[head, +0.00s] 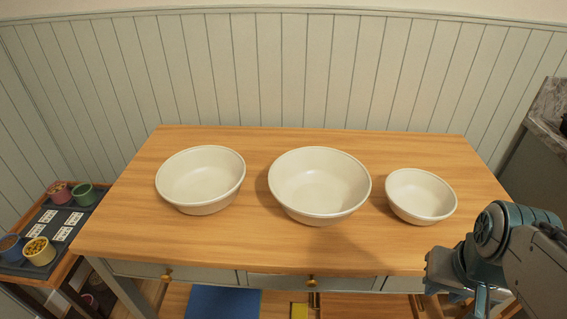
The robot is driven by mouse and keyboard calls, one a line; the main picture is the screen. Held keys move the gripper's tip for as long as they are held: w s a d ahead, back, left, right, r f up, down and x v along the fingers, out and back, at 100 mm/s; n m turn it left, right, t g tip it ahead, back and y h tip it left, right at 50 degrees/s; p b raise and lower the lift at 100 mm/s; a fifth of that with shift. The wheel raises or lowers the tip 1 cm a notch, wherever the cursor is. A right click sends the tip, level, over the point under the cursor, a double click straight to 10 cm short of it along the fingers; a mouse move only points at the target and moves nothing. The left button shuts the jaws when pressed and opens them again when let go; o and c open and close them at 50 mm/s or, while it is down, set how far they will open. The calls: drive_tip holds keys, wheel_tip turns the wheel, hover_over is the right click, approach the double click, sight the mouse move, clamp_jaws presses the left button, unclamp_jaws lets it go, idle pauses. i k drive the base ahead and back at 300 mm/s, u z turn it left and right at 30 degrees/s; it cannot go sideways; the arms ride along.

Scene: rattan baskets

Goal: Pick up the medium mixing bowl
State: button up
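Three cream bowls stand upright and apart in a row on the wooden table (250,255) in the head view. The left one looks middle-sized, so it is the medium mixing bowl (200,180). The largest bowl (319,187) is in the middle and the smallest bowl (420,196) is on the right. All three look empty. My gripper (466,285) is at the lower right, by the table's front right corner. It is away from the medium bowl, with the other two bowls between. Its fingers are not clear, so its opening cannot be told.
A panelled wall (290,70) rises behind the table. A low side table with a dark tray (50,232) and several small filled cups is at the left. A stone-topped counter (548,112) is at the right. The table's front left is clear.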

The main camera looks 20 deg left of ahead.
sight(200, 180)
drive_tip(key=u, duration=1.75)
